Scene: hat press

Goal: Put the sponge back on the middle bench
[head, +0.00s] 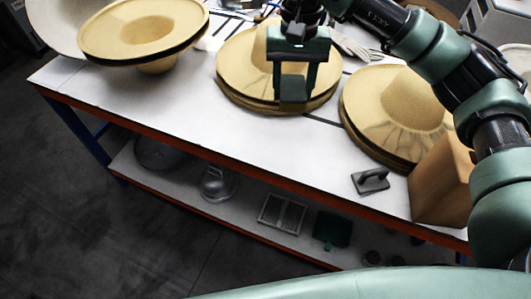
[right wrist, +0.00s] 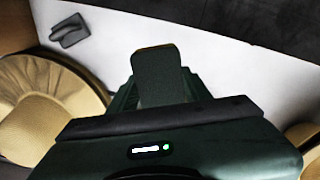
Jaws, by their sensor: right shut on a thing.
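My right gripper (head: 293,80) hangs over the front edge of the middle straw hat stack on the bench (head: 110,90). It is shut on a dark green block, which I take to be the sponge (head: 293,92), held between its two fingers. In the right wrist view the sponge (right wrist: 158,78) sticks out beyond the gripper, with a thin yellowish edge at its tip. I cannot tell how high it is above the hats. My left gripper is not in view.
Straw hat stacks stand in the middle (head: 235,75) and right (head: 405,110); a wide hat (head: 145,28) is at left. A grey handled tool (head: 370,181) and brown box (head: 440,185) are at the front right. The bench's front left is clear. The lower shelf (head: 260,185) holds several items.

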